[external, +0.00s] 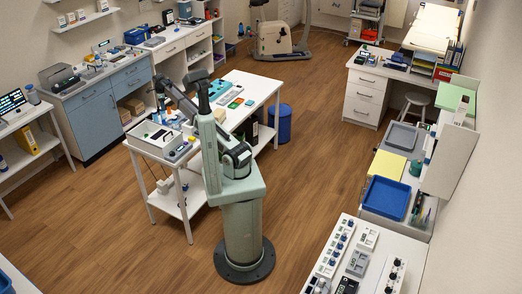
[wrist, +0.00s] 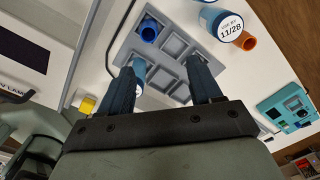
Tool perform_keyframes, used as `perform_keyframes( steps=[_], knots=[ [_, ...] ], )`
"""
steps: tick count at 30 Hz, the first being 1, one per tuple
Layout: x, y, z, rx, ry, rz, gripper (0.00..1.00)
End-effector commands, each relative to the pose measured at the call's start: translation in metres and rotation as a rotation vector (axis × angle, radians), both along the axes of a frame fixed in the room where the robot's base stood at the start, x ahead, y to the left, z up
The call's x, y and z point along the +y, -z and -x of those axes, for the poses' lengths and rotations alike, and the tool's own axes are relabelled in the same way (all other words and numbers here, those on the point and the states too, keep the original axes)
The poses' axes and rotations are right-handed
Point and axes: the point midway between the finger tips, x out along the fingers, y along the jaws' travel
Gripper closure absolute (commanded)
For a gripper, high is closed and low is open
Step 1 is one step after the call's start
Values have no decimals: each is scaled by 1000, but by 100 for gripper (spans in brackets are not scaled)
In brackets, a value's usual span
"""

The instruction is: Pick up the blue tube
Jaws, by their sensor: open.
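In the wrist view my gripper (wrist: 161,66) is open above a grey holder (wrist: 158,57) with square compartments. A blue tube (wrist: 140,68) shows beside the left finger, partly hidden by it; I see no grip on it. Another blue tube (wrist: 149,30) with a dark blue open end stands at the holder's upper left. A blue, white-labelled tube (wrist: 222,22) reading "USE BY 11/28" is at the upper right. In the external view my arm reaches over the white table (external: 255,88), and the tubes are too small to tell apart.
An orange-brown round piece (wrist: 246,41) is beside the labelled tube. A teal device (wrist: 287,108) lies at the right and a yellow object (wrist: 87,104) at the left.

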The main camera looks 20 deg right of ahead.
Motion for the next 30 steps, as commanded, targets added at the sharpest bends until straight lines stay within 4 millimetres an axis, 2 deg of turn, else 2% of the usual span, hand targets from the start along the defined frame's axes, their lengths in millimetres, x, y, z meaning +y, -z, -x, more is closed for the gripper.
perform_keyframes(
  steps=[5,8,15,21,30],
  knots=[
    [11,-3,16,25,29,12,36],
    [11,7,17,28,33,14,36],
    [10,47,17,27,32,13,36],
    [11,72,16,26,31,13,36],
    [12,83,16,25,31,12,36]
  ],
)
